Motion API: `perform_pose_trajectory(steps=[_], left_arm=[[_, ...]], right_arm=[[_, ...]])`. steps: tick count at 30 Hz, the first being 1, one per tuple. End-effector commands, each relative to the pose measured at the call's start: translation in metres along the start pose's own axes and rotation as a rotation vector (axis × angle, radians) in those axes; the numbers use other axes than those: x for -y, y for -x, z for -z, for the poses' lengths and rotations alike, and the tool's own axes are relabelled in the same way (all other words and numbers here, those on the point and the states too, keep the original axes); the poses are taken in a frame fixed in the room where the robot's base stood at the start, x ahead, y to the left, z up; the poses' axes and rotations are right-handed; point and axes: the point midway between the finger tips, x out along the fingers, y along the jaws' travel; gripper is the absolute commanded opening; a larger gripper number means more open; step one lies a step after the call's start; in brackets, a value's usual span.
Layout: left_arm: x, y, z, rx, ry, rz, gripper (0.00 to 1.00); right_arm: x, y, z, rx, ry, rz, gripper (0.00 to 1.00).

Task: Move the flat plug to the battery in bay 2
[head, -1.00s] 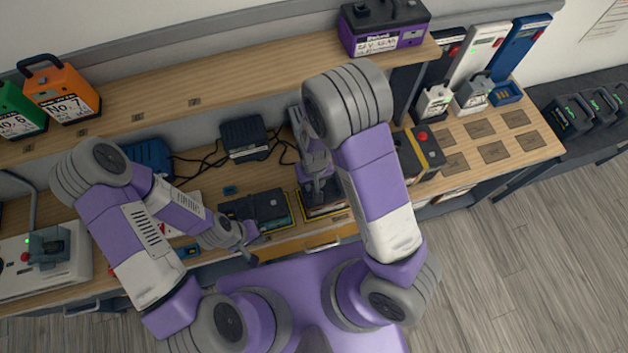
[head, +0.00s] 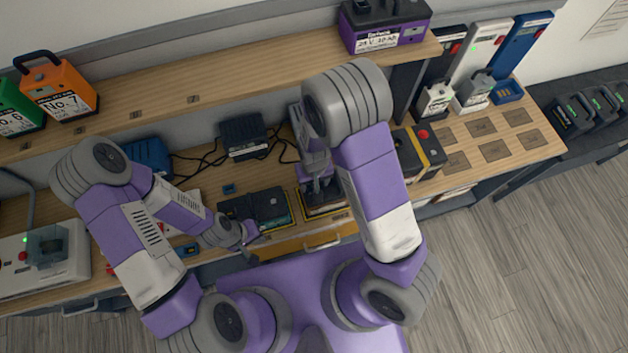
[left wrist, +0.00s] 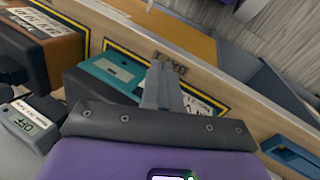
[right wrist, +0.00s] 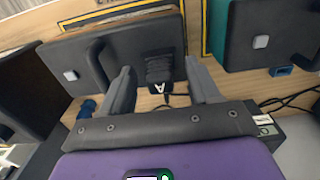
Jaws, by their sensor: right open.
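A black ribbed plug marked "A" (right wrist: 160,72) sits at the near side of a dark battery (right wrist: 125,50), its cord trailing down. Whether it is the flat plug, I cannot tell. My right gripper (right wrist: 160,88) is open, one finger on each side of the plug; in the head view (head: 320,190) it is over the orange-brown battery (left wrist: 48,45). A dark battery with a teal end (left wrist: 112,72) stands in the neighbouring outlined bay; the bay numbers are unreadable. My left gripper (left wrist: 161,82) is shut and empty in front of the teal-ended battery; it also shows in the head view (head: 245,243).
Chargers (head: 243,137) with loose black cords stand behind the bays. A shelf (head: 235,85) overhangs the bench's back. A yellow-and-black battery with a red knob (head: 425,150) stands right of my right arm. Several empty square pads (head: 495,152) lie farther right.

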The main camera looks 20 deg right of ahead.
Motion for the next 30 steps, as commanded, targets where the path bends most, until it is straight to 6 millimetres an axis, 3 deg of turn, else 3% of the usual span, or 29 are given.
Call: perform_pose_trajectory(steps=[5,15,30], left_arm=[[-0.001,0.002,0.000,0.000,0.000,0.000,0.00],[-0.004,0.009,0.000,0.000,0.000,0.000,0.00],[-0.004,0.010,0.000,0.000,0.000,0.000,0.00]], right_arm=[[0.000,0.015,0.001,-0.003,0.001,0.000,0.61],[0.001,0.068,0.001,-0.003,0.002,0.001,0.61],[0.000,0.076,0.000,0.000,0.000,0.000,0.61]])
